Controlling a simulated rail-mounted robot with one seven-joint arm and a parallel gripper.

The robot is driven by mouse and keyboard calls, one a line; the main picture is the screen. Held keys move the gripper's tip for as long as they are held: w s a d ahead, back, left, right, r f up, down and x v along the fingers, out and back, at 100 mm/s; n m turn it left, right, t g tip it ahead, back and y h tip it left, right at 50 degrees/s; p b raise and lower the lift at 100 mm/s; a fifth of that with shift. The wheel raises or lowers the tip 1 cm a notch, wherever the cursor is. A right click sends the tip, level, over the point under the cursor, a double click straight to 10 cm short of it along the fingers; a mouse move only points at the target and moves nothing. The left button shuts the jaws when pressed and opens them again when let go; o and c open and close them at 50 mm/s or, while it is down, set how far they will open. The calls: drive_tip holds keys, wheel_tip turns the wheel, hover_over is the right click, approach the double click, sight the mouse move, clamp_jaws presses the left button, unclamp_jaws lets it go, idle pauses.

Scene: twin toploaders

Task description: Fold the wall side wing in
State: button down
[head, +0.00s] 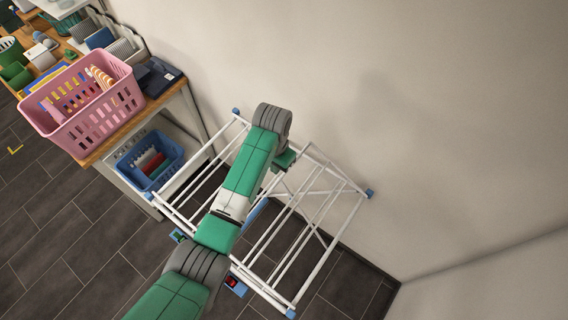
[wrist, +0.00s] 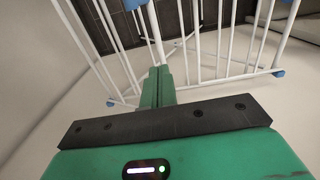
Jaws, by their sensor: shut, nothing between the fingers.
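A white clothes-drying rack (head: 295,232) with blue corner caps stands by the wall. One section of parallel bars (head: 195,180) spreads out on its left, and another reaches right to the blue corner cap (head: 370,193). I cannot tell for sure which one is the wall side wing. My gripper (head: 286,160) is over the rack's upper part near the wall, and my arm hides the middle. In the wrist view my gripper (wrist: 157,84) is shut and empty, its fingertips close to a white bar (wrist: 155,35); whether they touch is unclear.
A table on the left holds a pink basket (head: 88,105); a blue crate (head: 148,160) sits below it, close to the rack. The pale wall (head: 430,120) bounds the right side. Dark tiled floor (head: 80,240) is open at lower left.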

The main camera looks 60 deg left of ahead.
drive_tip(key=shift+f+b, duration=1.7)
drive_tip(key=shift+f, duration=1.55)
drive_tip(key=shift+s+a+f+b, duration=0.5)
drive_tip(key=shift+a+f+b, duration=0.45)
drive_tip(key=shift+f+b, duration=5.2)
wheel_tip(320, 180, up, 9)
drive_tip(key=p, duration=1.1)
drive_tip(key=shift+f, duration=0.1)
